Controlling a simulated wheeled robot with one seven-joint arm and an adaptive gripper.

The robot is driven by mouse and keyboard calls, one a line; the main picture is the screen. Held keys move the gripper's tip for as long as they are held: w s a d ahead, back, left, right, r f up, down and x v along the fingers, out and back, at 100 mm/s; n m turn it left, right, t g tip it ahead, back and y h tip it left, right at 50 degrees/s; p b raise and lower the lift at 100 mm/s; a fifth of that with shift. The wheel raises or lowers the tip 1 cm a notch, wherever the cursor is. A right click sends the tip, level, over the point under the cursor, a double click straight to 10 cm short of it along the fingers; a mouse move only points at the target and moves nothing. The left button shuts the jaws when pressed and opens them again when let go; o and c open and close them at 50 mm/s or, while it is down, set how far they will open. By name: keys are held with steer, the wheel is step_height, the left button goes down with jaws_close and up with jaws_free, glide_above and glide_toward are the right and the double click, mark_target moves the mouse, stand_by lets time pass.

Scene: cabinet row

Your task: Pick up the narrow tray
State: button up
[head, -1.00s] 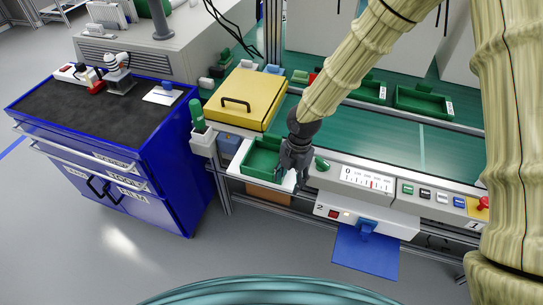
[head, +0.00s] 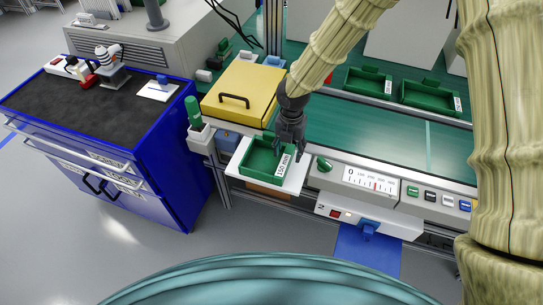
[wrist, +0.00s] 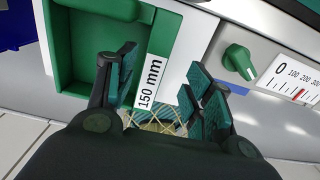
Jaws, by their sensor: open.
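A green tray (head: 259,158) with a white label reading 150 mm sits on a white ledge (head: 240,171) at the front of the bench. It looks empty. My gripper (head: 292,148) is open over the tray's right end. In the wrist view, the fingers of my gripper (wrist: 157,85) stand on either side of the labelled wall: the left finger overlaps the inside of the green tray (wrist: 75,75), and the right one is over the white ledge. I cannot tell how far down the fingertips reach. Two more green trays (head: 368,81) (head: 428,97) lie farther back, their labels unreadable.
A yellow lidded box (head: 245,95) with a dark handle stands behind the tray. A control panel with a green knob (head: 325,165) and a scale is close on the right. A blue cabinet (head: 110,135) stands at left. The green belt (head: 400,135) behind the panel is clear.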

mark_target(286, 158)
steer(key=shift+s+a+f+p, duration=0.1)
steer(key=shift+f+p, duration=0.2)
steer(key=shift+f, duration=0.35)
steer(key=f, duration=0.2)
steer(key=f+p, duration=0.1)
steer(key=shift+a, duration=0.25)
steer(key=shift+f, duration=0.55)
jaws_close()
